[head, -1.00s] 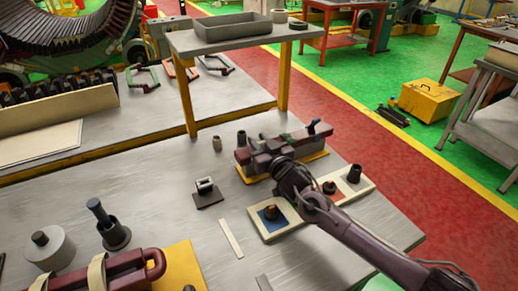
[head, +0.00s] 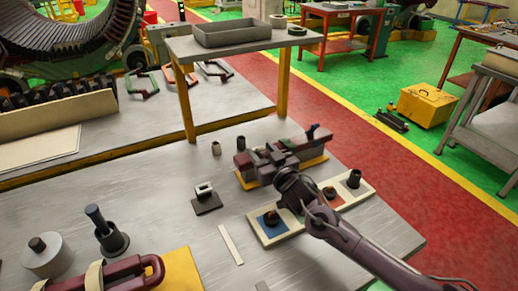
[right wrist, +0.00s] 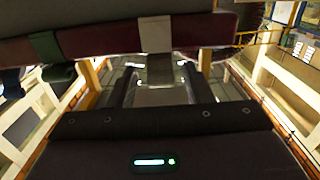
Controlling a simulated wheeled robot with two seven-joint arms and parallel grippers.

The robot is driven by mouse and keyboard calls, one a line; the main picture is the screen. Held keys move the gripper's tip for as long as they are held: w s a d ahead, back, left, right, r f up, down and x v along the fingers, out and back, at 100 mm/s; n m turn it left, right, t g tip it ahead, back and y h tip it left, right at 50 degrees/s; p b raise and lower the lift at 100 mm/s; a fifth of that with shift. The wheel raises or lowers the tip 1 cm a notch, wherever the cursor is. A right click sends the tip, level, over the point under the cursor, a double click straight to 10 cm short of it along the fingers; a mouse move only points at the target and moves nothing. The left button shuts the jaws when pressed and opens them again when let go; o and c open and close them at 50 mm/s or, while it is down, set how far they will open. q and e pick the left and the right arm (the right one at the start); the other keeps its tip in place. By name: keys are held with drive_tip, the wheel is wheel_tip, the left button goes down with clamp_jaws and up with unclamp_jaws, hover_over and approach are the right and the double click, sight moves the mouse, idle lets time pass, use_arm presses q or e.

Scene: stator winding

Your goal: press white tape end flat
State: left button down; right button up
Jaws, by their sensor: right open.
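A dark red bar-shaped coil (head: 262,163) lies on a yellow base at the right of the near bench in the head view. In the right wrist view the coil (right wrist: 100,42) crosses the top of the picture. A white tape (right wrist: 155,33) wraps it near the middle, and its greyish end (right wrist: 160,68) hangs below the bar's lower edge. A green-grey band (right wrist: 45,45) sits further left. My right gripper (right wrist: 157,88) is open, with its fingers apart on either side of the hanging end. In the head view its fingertips are hidden behind my own wrist. My left gripper is not in view.
A cream tray (head: 290,233) with coloured squares and small dark parts lies just in front of the coil, under my right arm. A small dark block (head: 206,201) and a pale strip (head: 230,244) lie to its left. Bare bench shows between them and the left-hand parts.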

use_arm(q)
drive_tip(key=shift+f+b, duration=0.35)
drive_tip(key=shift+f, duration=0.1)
use_arm(e)
drive_tip(key=v, duration=0.5)
drive_tip(key=shift+s+d, duration=0.1)
drive_tip(key=shift+s, duration=0.05)
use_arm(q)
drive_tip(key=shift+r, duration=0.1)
use_arm(e)
drive_tip(key=shift+r, duration=0.1)
